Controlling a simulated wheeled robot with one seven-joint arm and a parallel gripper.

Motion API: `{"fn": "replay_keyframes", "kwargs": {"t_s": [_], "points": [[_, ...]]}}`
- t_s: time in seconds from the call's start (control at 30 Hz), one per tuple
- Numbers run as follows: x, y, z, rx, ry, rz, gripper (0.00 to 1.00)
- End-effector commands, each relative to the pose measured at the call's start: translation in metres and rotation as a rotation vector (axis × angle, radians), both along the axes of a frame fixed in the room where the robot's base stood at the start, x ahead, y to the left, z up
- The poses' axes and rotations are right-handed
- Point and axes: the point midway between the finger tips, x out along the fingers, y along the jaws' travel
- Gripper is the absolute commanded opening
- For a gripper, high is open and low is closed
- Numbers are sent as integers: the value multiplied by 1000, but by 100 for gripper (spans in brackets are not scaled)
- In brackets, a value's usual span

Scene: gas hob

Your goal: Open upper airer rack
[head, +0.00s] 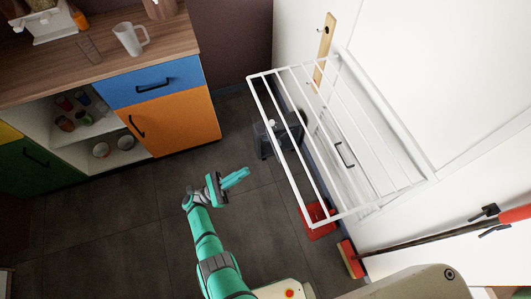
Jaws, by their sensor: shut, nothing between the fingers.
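The upper airer rack (284,146) is a white barred frame on the right wall. It stands folded out from the wall, with its long outer rail toward the room. Behind its bars, lower on the wall, is a flat white panel with a dark handle (344,155). My gripper (236,178) is at the end of my teal arm, over the dark floor to the left of the rack. Its fingers are shut and empty, pointing to the right, apart from the rack's outer rail.
A counter (95,55) with blue and orange fronts and open cup shelves stands at the left. A white mug (130,38) is on it. A red bucket (318,221) and red broom (350,259) are under and beside the rack. The floor around my gripper is clear.

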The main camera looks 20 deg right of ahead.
Motion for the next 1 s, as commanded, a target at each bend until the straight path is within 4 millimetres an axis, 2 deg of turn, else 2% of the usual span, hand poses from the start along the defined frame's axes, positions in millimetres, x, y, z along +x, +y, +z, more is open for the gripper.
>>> {"fn": "replay_keyframes", "kwargs": {"t_s": [0.63,1.0], "points": [[0,-21,13,1,-1,1,0],[1,-67,44,1,-3,-1,0]]}}
